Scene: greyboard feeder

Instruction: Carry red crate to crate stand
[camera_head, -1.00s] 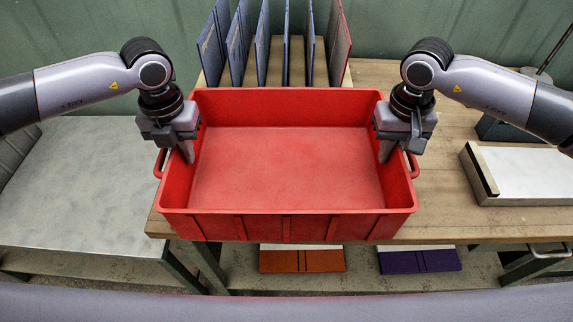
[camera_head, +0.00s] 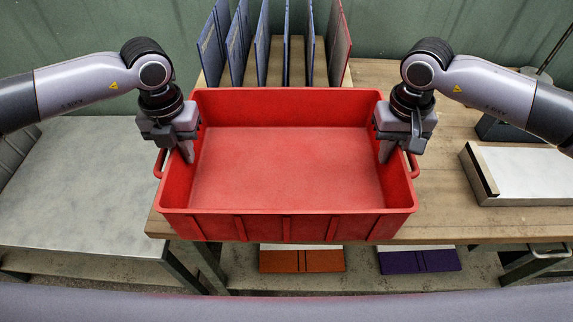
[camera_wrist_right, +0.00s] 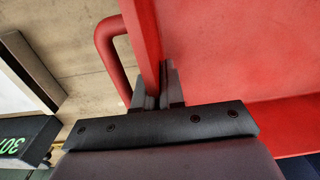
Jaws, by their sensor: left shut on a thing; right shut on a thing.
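The red crate (camera_head: 287,225) is empty and upright at the middle of the head view, over the front of the wooden table. I cannot tell whether it rests on the table or hangs just above it. My left gripper (camera_head: 186,150) is shut on the crate's left wall. My right gripper (camera_head: 386,150) is shut on its right wall. In the right wrist view my right gripper (camera_wrist_right: 165,88) has its fingers over the wall of the red crate (camera_wrist_right: 215,45), beside the side handle. I cannot say which surface is the crate stand.
A grey-topped table (camera_head: 80,190) with a bare top stands at the left. Blue and red boards (camera_head: 262,45) stand upright behind the crate. A white-topped block (camera_head: 520,172) lies at the right of the wooden table (camera_head: 450,215). Orange (camera_head: 301,261) and purple (camera_head: 420,261) pieces lie below.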

